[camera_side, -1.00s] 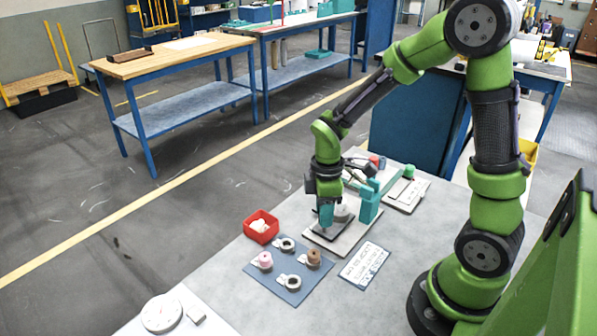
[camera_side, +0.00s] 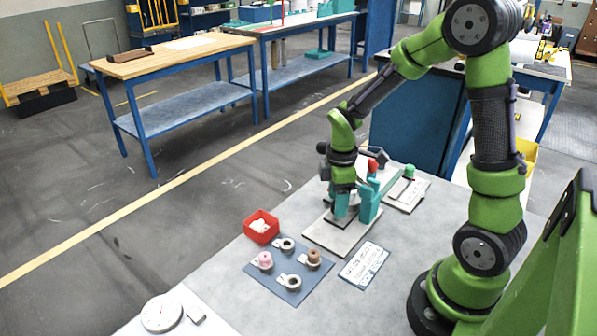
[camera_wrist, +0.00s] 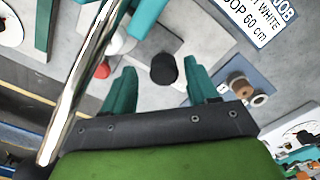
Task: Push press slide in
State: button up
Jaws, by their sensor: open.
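The press stands on a pale base plate (camera_side: 328,238), with a teal column (camera_side: 369,207) and a red knob (camera_side: 373,165) above it. A black round piece (camera_wrist: 163,69) shows beyond the gap between the fingertips. The press slide is mostly hidden behind my gripper in the side view, so its exact position is unclear.
A red bin (camera_side: 261,227) with white contents stands left of the press. A blue mat (camera_side: 276,266) holds several spools and rings in front. A printed card (camera_side: 364,265) lies at the right front. A shiny rod (camera_wrist: 78,80) crosses the wrist view.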

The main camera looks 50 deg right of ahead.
notch_tip(320, 180, up, 17)
dwell(0.5)
